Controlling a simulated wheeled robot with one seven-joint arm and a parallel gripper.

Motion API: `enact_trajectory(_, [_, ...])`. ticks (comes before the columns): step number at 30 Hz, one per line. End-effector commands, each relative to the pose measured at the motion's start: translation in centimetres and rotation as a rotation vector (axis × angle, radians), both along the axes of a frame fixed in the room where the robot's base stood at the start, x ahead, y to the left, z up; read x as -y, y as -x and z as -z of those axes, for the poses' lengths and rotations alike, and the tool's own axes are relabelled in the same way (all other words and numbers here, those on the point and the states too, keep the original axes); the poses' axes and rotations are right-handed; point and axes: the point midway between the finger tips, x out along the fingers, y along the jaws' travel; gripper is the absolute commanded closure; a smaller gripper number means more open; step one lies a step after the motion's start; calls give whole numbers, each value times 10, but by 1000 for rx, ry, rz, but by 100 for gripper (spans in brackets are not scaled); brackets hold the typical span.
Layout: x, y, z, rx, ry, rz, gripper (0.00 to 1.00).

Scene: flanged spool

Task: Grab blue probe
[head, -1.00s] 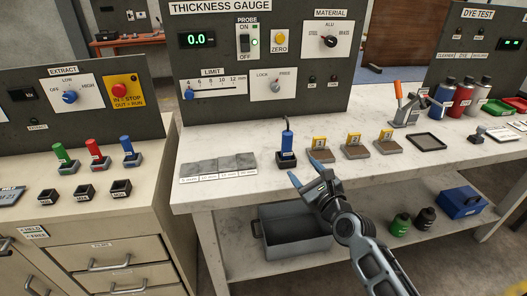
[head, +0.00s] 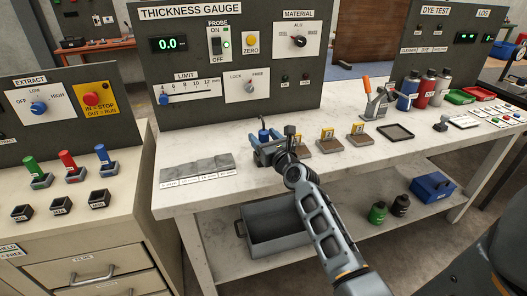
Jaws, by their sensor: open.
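The blue probe (head: 264,135) stands upright at its place on the white bench of the thickness gauge. Its top shows; its lower part and holder are mostly hidden behind my gripper. My gripper (head: 268,147) is open, with its blue-grey fingers low over the bench at the probe. I cannot tell whether the fingers touch the probe or whether it is fully between them.
Several blocks with yellow tags (head: 327,140) stand close to the right of my gripper. Grey step plates (head: 198,168) lie to the left. The gauge panel (head: 215,95) rises behind. A grey bin (head: 275,228) sits on the lower shelf.

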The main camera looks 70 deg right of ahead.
Motion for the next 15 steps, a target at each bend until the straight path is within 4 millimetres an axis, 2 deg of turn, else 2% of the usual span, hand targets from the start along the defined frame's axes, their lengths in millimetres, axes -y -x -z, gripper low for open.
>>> enact_trajectory(8, [2, -3, 0, -1, 0, 0, 36])
enact_trajectory(15, [2, -3, 0, -1, 0, 0, 57])
